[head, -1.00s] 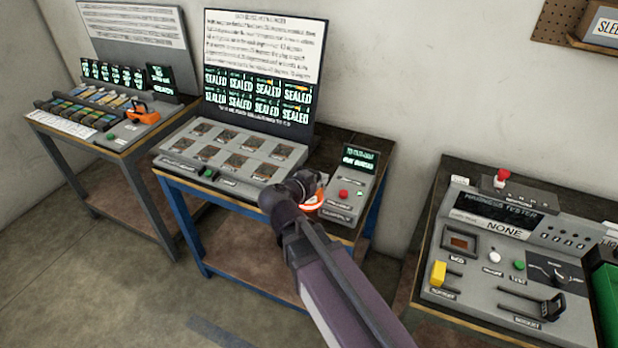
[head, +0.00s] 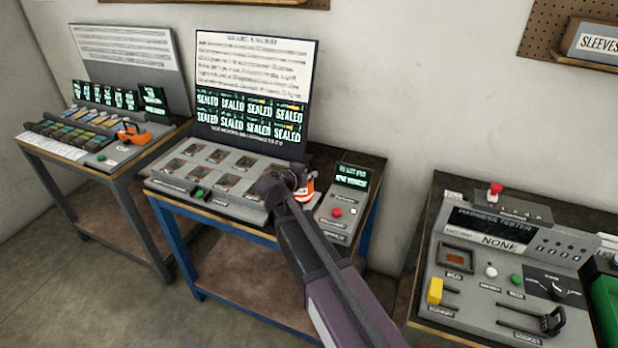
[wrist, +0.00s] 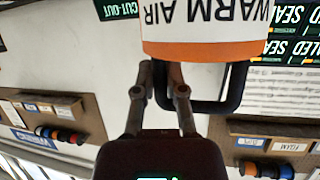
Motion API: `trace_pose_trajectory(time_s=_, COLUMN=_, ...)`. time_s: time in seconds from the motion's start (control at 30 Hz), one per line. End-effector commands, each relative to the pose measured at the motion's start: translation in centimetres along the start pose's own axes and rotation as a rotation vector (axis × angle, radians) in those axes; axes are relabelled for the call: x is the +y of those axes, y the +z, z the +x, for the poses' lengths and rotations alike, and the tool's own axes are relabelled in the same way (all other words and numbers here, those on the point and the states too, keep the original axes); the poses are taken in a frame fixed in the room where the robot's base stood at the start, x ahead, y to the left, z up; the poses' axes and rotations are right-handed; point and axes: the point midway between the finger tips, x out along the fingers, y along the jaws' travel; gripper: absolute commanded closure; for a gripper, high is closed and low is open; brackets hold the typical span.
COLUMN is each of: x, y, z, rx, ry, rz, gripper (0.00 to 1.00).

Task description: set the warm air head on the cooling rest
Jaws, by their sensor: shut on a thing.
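The warm air head (wrist: 200,35) is a white body with an orange band and a black loop handle. It fills the top of the wrist view, with its label upside down. My gripper (wrist: 165,75) is shut on its handle. In the head view, my gripper (head: 287,180) is over the middle bench, with the orange and white warm air head (head: 307,189) on its right side, just left of the red-button box. It appears held above the bench, though my arm hides what is beneath. I cannot pick out the cooling rest in either view.
The middle bench (head: 170,199) carries a panel of several sealed windows, a tall display board (head: 255,65) behind it and a red-button box (head: 337,212) at right. A harness tester (head: 490,235) stands on the right bench. An orange tool (head: 131,133) sits on the left bench.

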Motion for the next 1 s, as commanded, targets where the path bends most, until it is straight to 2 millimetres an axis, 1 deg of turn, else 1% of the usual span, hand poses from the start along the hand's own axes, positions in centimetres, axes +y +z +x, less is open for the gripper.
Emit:
trace_pose_trajectory(time_s=0.03, x=-0.7, y=-0.2, z=0.8, rx=0.001, ry=0.001, rz=0.0, gripper=1.0)
trace_pose_trajectory(time_s=0.2, x=-1.5, y=-0.5, z=1.8, rx=0.001, ry=0.0, rz=-0.001, gripper=1.0)
trace_pose_trajectory(time_s=0.67, x=-1.7, y=-0.6, z=2.0, rx=0.001, ry=-0.001, rz=-0.001, gripper=1.0)
trace_pose_trajectory(time_s=0.83, x=-2.6, y=-0.9, z=3.2, rx=0.001, ry=0.0, rz=-0.001, gripper=1.0)
trace_pose_trajectory(time_s=1.0, x=-2.3, y=0.8, z=3.6, rx=0.001, ry=-0.001, rz=-0.001, gripper=1.0)
